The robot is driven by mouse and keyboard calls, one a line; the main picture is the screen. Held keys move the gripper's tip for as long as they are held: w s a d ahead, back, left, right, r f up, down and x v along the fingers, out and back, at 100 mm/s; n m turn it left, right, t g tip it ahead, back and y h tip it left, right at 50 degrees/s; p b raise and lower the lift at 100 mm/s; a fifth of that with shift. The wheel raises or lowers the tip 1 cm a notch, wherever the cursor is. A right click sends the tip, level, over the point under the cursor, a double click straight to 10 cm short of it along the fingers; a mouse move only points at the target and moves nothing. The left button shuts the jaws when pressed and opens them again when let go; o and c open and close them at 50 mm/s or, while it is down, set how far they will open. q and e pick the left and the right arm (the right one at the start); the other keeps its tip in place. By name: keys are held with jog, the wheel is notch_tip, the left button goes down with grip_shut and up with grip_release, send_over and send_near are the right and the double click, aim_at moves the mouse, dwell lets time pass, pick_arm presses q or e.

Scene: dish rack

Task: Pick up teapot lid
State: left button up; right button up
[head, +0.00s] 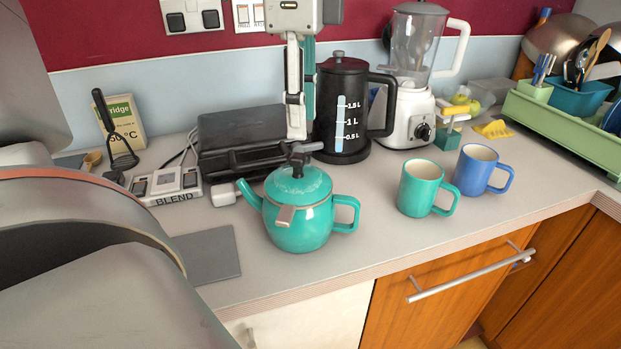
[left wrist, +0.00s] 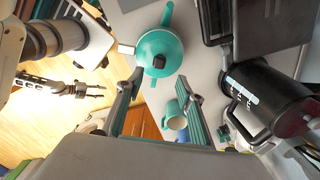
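The teal teapot (head: 303,232) stands on the counter, spout to the left and handle to the right. Its round teal lid (head: 300,186) sits on top. A small tan tab shows on the front. My left gripper (head: 298,150) points down just above the lid in the head view and partly hides its knob. In the left wrist view its fingers (left wrist: 160,76) are apart, with nothing between them; the lid (left wrist: 160,45) and its knob lie just beyond the tips. Contact cannot be told. My right gripper (left wrist: 99,92) is away from the teapot, fingers apart and empty.
A green mug (head: 416,188) and a blue mug (head: 472,172) stand right of the teapot. A black kettle (head: 338,100), a dark appliance (head: 220,135) and a blender (head: 408,115) stand behind. A grey mat (head: 212,255) lies front left. The counter between teapot and green mug is clear.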

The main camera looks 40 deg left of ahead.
aim_at(298, 155)
pick_arm(q)
jog(key=shift+s+f, duration=0.2)
jog(key=shift+f, duration=1.35)
jog(key=f, duration=0.4)
jog(key=shift+s+a+f, duration=0.15)
jog(key=shift+s+a, duration=0.05)
jog(key=shift+a, duration=0.1)
jog(key=shift+f, duration=0.35)
grip_shut()
